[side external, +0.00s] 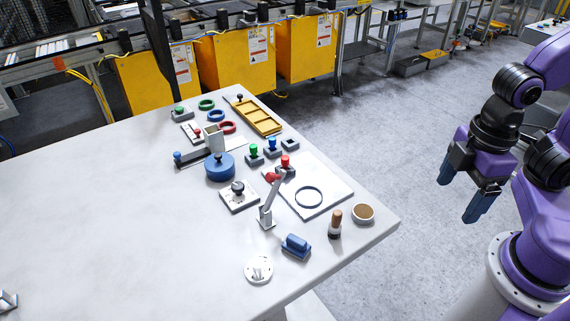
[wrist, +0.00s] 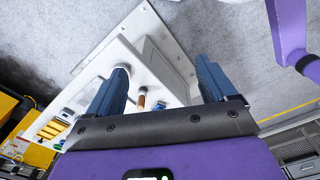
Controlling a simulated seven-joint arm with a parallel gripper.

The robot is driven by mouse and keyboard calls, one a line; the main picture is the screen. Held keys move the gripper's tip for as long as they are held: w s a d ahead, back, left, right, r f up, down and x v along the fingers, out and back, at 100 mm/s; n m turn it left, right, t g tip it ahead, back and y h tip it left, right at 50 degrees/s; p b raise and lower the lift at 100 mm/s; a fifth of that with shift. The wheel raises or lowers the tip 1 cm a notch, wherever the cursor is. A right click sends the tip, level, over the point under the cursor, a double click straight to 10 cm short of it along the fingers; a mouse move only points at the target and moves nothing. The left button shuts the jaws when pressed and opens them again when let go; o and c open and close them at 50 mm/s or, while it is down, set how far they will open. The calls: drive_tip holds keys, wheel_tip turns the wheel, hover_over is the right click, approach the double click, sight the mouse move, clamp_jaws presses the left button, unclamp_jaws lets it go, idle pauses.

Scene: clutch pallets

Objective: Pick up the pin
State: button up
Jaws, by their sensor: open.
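No single thing is clearly the pin. Candidates are the green (side external: 253,152), blue (side external: 271,147) and red (side external: 285,164) knobbed pegs, each upright in a small dark block near the table's middle. An upright wooden-topped piece (side external: 335,223) with a dark and white lower part stands near the right edge; a similar brown-topped piece (wrist: 142,100) shows in the wrist view. My gripper (side external: 460,192) is open and empty, beyond the table's right edge, apart from everything. Its two blue fingers are spread in the wrist view (wrist: 162,68).

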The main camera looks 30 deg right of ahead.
idle(0.3)
drive_tip(key=c, duration=0.6)
wheel_tip(320, 180, up, 4)
drive_tip(key=n, duration=0.7)
hover_over(285, 158)
wheel_tip(285, 158, down, 12)
drive_tip(key=shift+w, duration=0.15)
drive_tip(key=shift+f, duration=2.65)
